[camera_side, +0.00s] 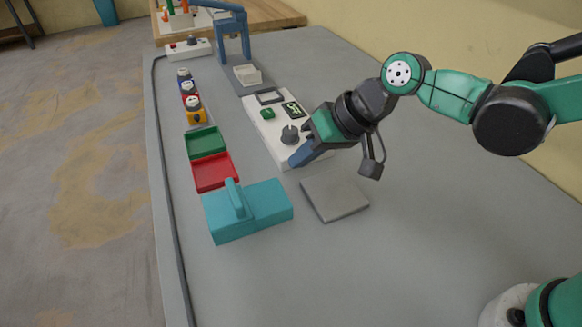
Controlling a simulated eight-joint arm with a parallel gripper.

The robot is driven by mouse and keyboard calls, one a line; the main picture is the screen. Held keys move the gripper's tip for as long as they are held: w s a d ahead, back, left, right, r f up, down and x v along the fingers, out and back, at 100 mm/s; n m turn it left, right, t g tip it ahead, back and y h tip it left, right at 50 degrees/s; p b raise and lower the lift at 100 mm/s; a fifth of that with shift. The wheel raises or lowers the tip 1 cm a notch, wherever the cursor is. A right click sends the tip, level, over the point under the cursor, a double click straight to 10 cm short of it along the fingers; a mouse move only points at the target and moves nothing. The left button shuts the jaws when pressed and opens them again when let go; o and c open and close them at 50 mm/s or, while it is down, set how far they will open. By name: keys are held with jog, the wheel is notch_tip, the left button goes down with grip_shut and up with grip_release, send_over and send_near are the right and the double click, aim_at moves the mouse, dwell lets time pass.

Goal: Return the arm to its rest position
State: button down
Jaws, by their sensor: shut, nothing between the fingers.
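My gripper (301,153), on the end of my green and black arm, hangs low over the near right end of a white panel (263,122). Its blue fingers point down and to the left and are shut with nothing between them. The fingertips are close to a dark grey knob (290,135) on the panel; I cannot tell whether they touch it or the panel. My arm reaches in from the right side of the picture. Part of the panel is hidden behind the gripper.
A grey plate (335,197) lies just in front of the gripper. A teal box with a handle (262,205), a red tray (214,173), a green tray (207,141) and colored button boxes (195,113) stand left. A blue frame (233,40) stands behind. The table's right side is clear.

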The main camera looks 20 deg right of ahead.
jog(key=s+d+r+t+h, duration=0.1)
jog(key=s+d+h, duration=0.2)
jog(key=d, duration=0.6)
jog(key=s+d+r+m+t+h, duration=0.1)
jog(key=s+d+h, duration=0.1)
jog(key=d, duration=0.7)
jog(key=shift+s+r+h, duration=0.4)
jog(key=shift+s, duration=0.3)
